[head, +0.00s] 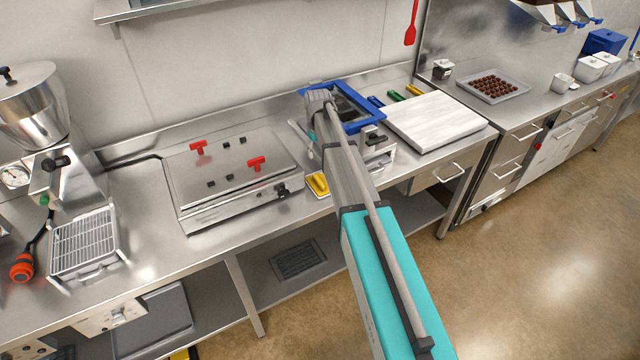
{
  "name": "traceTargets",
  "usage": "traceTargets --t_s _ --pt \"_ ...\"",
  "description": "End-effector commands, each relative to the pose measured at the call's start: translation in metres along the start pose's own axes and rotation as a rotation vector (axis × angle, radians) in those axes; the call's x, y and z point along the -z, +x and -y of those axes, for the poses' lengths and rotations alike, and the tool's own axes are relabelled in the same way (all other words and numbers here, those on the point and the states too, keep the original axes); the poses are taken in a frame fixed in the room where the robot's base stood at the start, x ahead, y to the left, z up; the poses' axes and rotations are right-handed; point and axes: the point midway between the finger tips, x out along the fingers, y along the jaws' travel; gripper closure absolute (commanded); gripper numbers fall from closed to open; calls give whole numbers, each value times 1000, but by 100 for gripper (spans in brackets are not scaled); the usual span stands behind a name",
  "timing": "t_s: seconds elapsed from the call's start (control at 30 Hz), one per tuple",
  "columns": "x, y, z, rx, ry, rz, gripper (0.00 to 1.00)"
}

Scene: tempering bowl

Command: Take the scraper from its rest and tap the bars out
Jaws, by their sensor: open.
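My arm reaches from the bottom right over the bench. My gripper (319,97) is at its far end, small and seen from behind, open and with nothing visible in it. It is at the left edge of a blue-framed tray or mould (372,116) with a dark inside, partly hidden by my arm. I cannot tell bars inside it or whether the gripper touches it. A small metal holder with a dark top (375,140) stands just in front of the frame. It may be the scraper's rest; I cannot make out the scraper for certain.
A white board (435,121) lies right of the frame, with coloured handles (396,95) behind it. A flat steel machine with red knobs (232,170) and a yellow item (317,184) are left of my arm. A tray of chocolates (493,86) is farther right.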

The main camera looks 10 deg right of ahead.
Motion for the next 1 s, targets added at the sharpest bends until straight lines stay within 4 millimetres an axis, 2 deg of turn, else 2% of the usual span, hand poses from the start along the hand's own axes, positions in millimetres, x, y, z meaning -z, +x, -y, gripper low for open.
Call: traceTargets --t_s 0.27,1.0 --pt "0 14 1 0 0 0 37" --pt "0 72 2 0 -2 0 37"
